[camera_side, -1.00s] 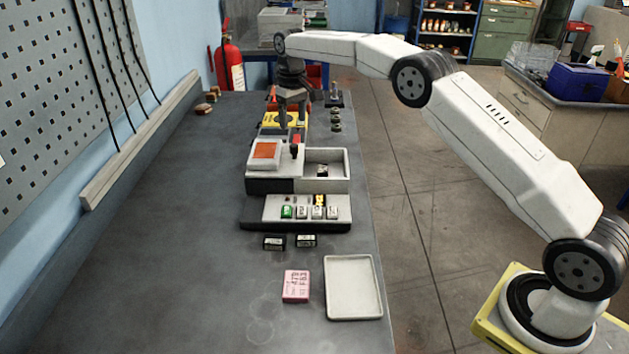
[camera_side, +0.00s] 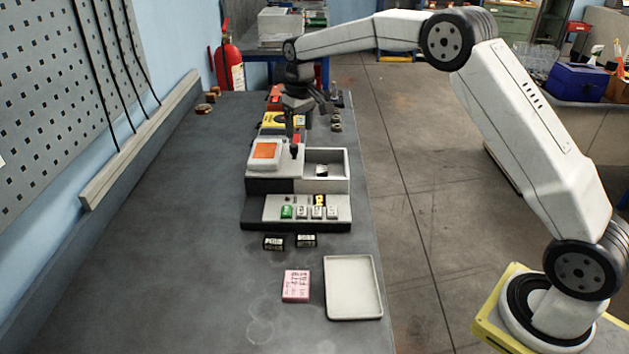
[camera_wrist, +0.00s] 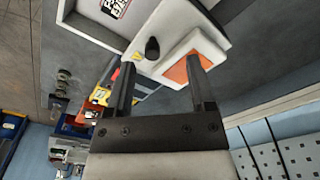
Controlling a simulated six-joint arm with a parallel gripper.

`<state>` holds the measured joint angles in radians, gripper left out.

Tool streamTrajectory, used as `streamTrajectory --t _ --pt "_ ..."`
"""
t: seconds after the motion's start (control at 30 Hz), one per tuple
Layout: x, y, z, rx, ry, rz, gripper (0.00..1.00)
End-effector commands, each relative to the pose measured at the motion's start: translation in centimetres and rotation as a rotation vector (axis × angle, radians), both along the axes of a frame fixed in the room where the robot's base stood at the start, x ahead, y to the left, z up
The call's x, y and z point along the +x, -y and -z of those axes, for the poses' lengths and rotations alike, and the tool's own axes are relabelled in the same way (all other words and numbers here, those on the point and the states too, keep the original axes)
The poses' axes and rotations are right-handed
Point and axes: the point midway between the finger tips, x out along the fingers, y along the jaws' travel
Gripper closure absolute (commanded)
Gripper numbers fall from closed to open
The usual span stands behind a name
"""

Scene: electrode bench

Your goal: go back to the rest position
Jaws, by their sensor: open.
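My gripper (camera_side: 297,128) hangs from the arm above the bench, at the far side of a white and grey bench device (camera_side: 286,184). In the wrist view its two dark fingers (camera_wrist: 161,68) are apart with nothing held between them. The device's orange panel (camera_wrist: 187,69) shows behind the right finger, and its black knob (camera_wrist: 152,48) shows between the fingers. In the side view the orange panel (camera_side: 265,150) faces up on the device's left part. Whether the fingertips touch anything is hard to tell there.
A tray (camera_side: 353,312) and a pink box (camera_side: 296,285) lie at the near bench end. The left bench (camera_side: 170,240) is mostly clear.

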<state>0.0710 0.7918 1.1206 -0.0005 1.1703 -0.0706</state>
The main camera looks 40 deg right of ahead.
Motion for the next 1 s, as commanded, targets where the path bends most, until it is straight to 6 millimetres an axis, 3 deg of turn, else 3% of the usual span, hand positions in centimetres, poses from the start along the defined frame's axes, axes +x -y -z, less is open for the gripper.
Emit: streamTrajectory --t 0.57,1.0 --pt "-9.6 -2.1 1.3 -0.001 0.068 -0.001 0.3" --pt "-19.3 -3.4 3.4 0.001 0.12 -0.002 0.3"
